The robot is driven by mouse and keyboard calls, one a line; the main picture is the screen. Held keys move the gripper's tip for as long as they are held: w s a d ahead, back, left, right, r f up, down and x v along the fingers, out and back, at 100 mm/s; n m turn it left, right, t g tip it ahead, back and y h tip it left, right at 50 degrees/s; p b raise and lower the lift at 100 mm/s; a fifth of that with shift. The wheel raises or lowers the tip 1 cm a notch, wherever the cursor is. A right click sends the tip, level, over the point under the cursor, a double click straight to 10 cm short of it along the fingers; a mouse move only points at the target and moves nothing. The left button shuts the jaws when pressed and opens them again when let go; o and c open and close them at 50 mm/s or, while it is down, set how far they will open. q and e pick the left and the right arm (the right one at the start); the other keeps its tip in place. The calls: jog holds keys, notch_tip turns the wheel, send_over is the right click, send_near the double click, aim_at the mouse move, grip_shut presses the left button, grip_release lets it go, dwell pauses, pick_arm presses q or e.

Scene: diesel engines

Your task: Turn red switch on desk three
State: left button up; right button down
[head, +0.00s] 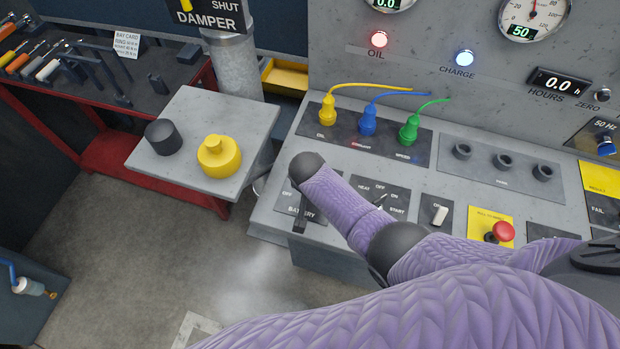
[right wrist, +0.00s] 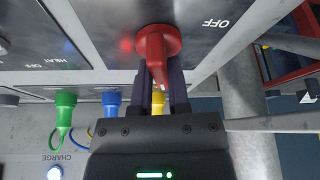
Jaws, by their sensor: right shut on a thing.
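The red switch (right wrist: 158,43) shows in the right wrist view, a round red knob with a narrow grip on a dark plate marked OFF. My right gripper (right wrist: 162,75) is shut on its narrow grip, a dark finger on either side. In the head view my purple-sleeved right arm reaches in from the right over the plate marked BATTERY (head: 318,226) and hides the red switch. My left gripper is not in either view.
Yellow (head: 327,112), blue (head: 368,121) and green (head: 409,129) plugs stand behind the arm. A small grey table (head: 205,120) holds a yellow knob (head: 219,157) and a black one.

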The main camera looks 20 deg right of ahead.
jog(key=shift+m+h, duration=0.4)
jog(key=shift+m, duration=1.1)
jog(key=c, duration=0.6)
grip_release()
jog(key=shift+g, duration=0.3)
jog(key=p+v, duration=1)
jog(key=shift+a, duration=0.15)
